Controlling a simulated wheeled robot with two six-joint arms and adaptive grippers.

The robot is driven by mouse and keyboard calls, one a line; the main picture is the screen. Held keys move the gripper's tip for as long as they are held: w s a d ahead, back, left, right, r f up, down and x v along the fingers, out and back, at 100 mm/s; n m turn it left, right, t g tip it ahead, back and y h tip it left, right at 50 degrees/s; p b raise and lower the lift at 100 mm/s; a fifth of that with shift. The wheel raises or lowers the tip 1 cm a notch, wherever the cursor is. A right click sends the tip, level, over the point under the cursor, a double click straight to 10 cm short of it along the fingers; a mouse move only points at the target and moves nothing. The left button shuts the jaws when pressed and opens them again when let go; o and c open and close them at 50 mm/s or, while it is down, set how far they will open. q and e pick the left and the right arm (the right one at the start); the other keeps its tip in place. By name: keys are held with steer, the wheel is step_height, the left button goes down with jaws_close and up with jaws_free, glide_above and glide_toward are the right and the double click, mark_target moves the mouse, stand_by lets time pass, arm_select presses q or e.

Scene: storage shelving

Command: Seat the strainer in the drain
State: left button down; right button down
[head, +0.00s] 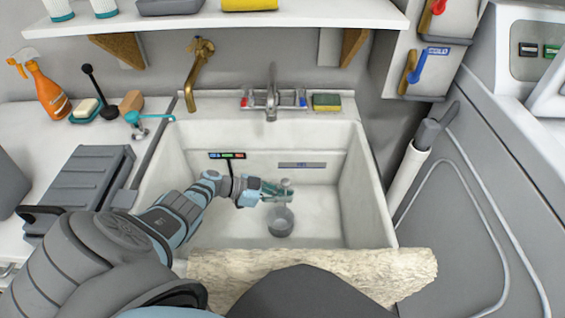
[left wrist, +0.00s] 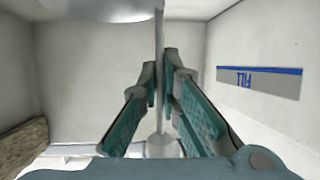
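My left gripper (head: 275,190) reaches down into the white sink (head: 200,150). The strainer has a knob (head: 287,183) at the fingertips and a grey basket (head: 281,224) just below, low in the sink. In the left wrist view the fingers (left wrist: 160,80) close from both sides on a thin upright stem (left wrist: 159,40), with a rounded end (left wrist: 161,146) between the finger bases. A pale rounded shape (left wrist: 95,8) is cut off at the top of that view. The drain cannot be made out apart from the basket, and whether the basket hangs or rests is unclear. My right gripper is out of view.
A rough beige cloth (head: 370,275) hangs over the sink's front edge. The faucet (head: 271,100) and a sponge (head: 327,102) are at the back. A brass spout (head: 198,72) juts from the wall. The sink's right half is free.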

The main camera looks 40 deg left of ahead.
arm_select(q)
steer(key=shift+f+b, duration=0.3)
steer(key=shift+f, duration=0.05)
steer(key=c, duration=1.7)
jaws_free()
